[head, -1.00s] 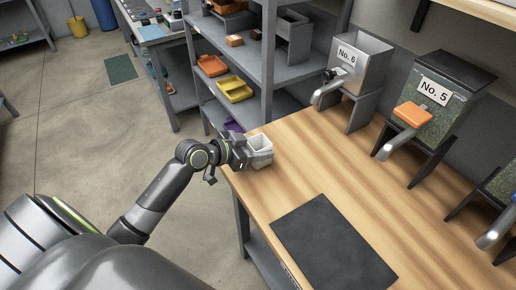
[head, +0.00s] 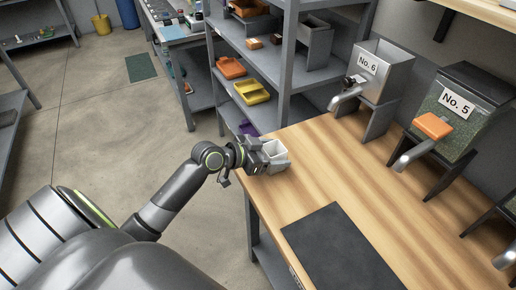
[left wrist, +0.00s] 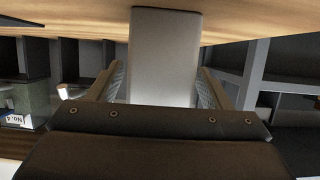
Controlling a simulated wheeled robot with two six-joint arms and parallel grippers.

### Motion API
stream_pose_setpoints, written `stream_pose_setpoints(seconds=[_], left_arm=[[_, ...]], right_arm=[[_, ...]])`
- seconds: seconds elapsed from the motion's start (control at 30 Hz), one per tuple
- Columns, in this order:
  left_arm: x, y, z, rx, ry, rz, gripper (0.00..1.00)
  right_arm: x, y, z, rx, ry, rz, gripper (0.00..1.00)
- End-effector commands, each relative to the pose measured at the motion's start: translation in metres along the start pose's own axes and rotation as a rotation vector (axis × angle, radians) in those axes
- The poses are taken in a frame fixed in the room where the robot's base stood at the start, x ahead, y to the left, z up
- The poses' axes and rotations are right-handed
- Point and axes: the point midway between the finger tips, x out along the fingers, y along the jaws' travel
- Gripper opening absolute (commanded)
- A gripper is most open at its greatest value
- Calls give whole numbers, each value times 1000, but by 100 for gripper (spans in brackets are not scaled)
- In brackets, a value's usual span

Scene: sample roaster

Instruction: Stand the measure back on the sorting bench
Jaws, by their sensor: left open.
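In the left wrist view the measure (left wrist: 165,60) fills the space between the two fingers, and the bench top (left wrist: 60,20) appears at the top of the picture. My right gripper is not in view.
A dark mat (head: 340,250) lies on the bench to the front. The No. 6 hopper (head: 380,72) and No. 5 hopper (head: 465,105) stand along the wall side. A grey shelf with an orange tray (head: 231,68) and a yellow tray (head: 251,92) stands behind the bench. The bench between is clear.

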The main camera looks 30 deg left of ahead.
Motion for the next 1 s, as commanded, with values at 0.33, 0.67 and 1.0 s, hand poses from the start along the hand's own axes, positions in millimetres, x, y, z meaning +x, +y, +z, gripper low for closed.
stream_pose_setpoints(seconds=[0.33, 0.67, 1.0], left_arm=[[-54, -1, 2, 8, -6, -2, 72], [-99, -1, 1, 5, -6, -1, 72], [-119, 0, 0, 1, -2, 1, 72]], right_arm=[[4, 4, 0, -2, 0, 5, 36], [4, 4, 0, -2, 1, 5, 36], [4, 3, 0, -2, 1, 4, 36]])
